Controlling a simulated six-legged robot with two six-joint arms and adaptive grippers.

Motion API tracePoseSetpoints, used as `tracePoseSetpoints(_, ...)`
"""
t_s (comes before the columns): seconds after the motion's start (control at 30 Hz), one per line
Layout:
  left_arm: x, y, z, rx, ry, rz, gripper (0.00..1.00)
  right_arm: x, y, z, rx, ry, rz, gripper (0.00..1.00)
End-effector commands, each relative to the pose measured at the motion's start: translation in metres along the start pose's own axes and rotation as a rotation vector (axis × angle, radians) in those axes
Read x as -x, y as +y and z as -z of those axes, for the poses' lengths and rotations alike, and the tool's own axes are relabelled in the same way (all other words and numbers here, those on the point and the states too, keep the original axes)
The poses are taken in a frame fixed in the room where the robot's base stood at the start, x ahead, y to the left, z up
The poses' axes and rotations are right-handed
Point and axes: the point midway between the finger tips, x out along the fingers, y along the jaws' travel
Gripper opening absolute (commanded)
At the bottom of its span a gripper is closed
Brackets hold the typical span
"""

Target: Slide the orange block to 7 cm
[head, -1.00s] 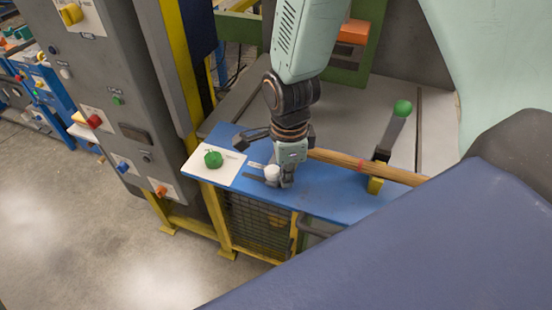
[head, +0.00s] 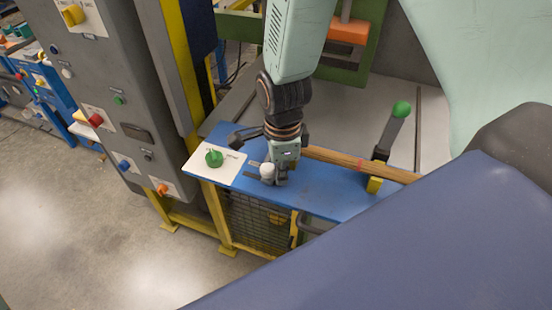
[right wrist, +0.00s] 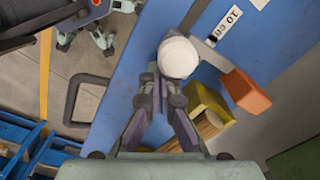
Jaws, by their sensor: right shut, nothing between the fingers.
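The orange block (right wrist: 246,92) shows in the right wrist view, on a grey arm beside a round white knob (right wrist: 178,57). A white label (right wrist: 232,22) reading "10 cm" lies on the blue top near them. In the head view the white knob (head: 267,172) stands on the blue bench and my right gripper hides the block. My right gripper (head: 281,183) points down just right of the knob, shut and empty. In the right wrist view its fingertips (right wrist: 161,82) are close against the knob's lower edge; contact cannot be told. My left gripper is not in view.
A wooden rod (head: 340,160) rests on a yellow support (head: 374,185), near a green-tipped lever (head: 401,109). A green knob (head: 214,158) sits on a white plate at the left end. A control cabinet (head: 115,95) stands left. A dark handle (right wrist: 86,100) juts from the bench front.

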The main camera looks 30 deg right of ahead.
Motion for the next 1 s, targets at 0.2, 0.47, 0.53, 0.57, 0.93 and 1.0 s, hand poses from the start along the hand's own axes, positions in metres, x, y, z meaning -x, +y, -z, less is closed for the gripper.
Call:
tracePoseSetpoints(0.2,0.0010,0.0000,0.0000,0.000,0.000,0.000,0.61,0.0002,-0.0018,-0.0025,-0.001,0.001,0.001,0.00)
tracePoseSetpoints(0.47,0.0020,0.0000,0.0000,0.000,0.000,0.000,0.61,0.0001,-0.0034,-0.0051,-0.001,0.001,0.001,0.00)
tracePoseSetpoints(0.53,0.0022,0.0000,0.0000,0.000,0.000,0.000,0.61,0.0001,-0.0040,-0.0060,-0.001,0.001,0.001,0.00)
tracePoseSetpoints(0.57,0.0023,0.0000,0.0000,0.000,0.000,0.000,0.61,0.0001,-0.0042,-0.0063,-0.001,0.001,0.001,0.00)
tracePoseSetpoints(0.93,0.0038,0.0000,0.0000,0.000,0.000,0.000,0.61,0.0006,-0.0055,-0.0089,-0.001,0.001,0.000,0.00)
tracePoseSetpoints(1.0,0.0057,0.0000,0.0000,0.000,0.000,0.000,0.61,0.0023,-0.0053,-0.0087,-0.001,0.001,0.000,0.00)
